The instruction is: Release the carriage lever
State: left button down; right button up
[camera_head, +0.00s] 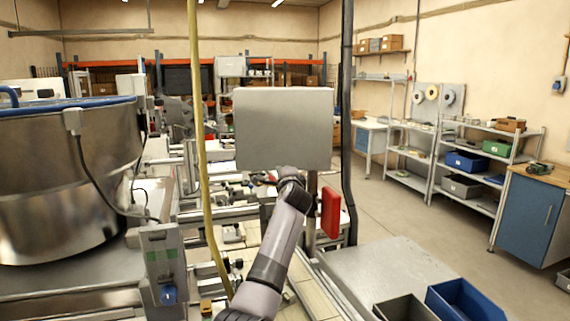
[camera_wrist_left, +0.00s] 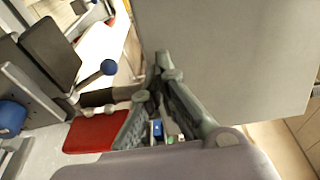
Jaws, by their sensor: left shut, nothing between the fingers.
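A short lever with a dark blue ball knob (camera_wrist_left: 108,67) shows in the left wrist view, beside a dark block. I cannot tell for sure that it is the carriage lever, and I cannot make it out in the head view. My left gripper (camera_head: 264,178) is shut and empty in front of the machine, just below a grey panel (camera_head: 283,128). In the left wrist view its fingertips (camera_wrist_left: 164,68) lie to the right of the knob, apart from it in the picture, close to the panel's edge. My right gripper is not in view.
A red box (camera_head: 330,212) is right of my left forearm. A black vertical cable (camera_head: 347,120) and a yellow one (camera_head: 200,150) hang nearby. A large metal bowl (camera_head: 65,190) stands at left. Blue and dark bins (camera_head: 465,300) sit at front right.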

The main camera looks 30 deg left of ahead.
pick_arm(q)
jog(key=s+d+r, duration=0.1)
jog(key=r, duration=0.1)
jog(key=s+d+r+b, duration=0.1)
jog(key=s+r, duration=0.1)
jog(key=shift+s+d+b, duration=0.2)
jog(key=shift+s+b, duration=0.1)
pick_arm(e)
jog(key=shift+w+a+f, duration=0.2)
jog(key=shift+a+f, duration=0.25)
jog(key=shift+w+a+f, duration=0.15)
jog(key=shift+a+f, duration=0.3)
pick_arm(q)
jog(key=shift+s+d+r, duration=0.1)
jog(key=shift+r, duration=0.05)
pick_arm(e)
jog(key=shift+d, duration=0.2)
